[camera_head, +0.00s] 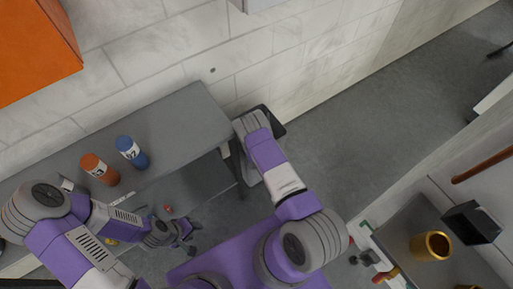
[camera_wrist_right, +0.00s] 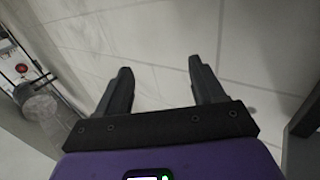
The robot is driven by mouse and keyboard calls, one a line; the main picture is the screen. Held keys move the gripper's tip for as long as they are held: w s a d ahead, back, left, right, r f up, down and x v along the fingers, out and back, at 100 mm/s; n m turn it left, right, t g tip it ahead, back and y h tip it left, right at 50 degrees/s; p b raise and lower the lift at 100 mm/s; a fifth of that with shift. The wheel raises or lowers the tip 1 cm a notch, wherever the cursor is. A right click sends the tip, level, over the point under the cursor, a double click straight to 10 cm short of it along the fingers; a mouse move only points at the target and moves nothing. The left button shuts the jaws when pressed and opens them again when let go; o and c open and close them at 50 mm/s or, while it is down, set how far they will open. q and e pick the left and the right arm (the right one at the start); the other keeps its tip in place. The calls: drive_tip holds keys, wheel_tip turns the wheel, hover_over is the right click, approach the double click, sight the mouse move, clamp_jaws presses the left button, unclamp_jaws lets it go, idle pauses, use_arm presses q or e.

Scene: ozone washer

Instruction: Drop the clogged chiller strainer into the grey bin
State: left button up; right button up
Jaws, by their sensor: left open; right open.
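I cannot single out the clogged strainer with certainty. A mesh-like, see-through cylinder (camera_wrist_right: 40,107) shows at the left of the right wrist view, beside the right gripper and apart from it. A dark bin-like container (camera_head: 277,122) shows partly behind my right arm in the head view; I cannot tell whether it is the grey bin. My left gripper (camera_head: 187,238) is open beside the grey bench, with nothing seen between its fingers. My right gripper (camera_wrist_right: 160,85) is open and empty, facing pale tiles; in the head view it is hidden by its arm.
An orange bottle (camera_head: 99,170) and a blue bottle (camera_head: 132,153) stand on the grey bench (camera_head: 190,110). A gold cup (camera_head: 431,246) and a dark open box (camera_head: 472,222) are at the right. Open grey floor (camera_head: 350,120) lies between the wall and the right-hand unit.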

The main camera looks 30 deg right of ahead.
drive_tip(key=p+v, duration=0.1)
drive_tip(key=v, duration=0.5)
drive_tip(key=shift+s+p, duration=0.15)
drive_tip(key=shift+p, duration=0.25)
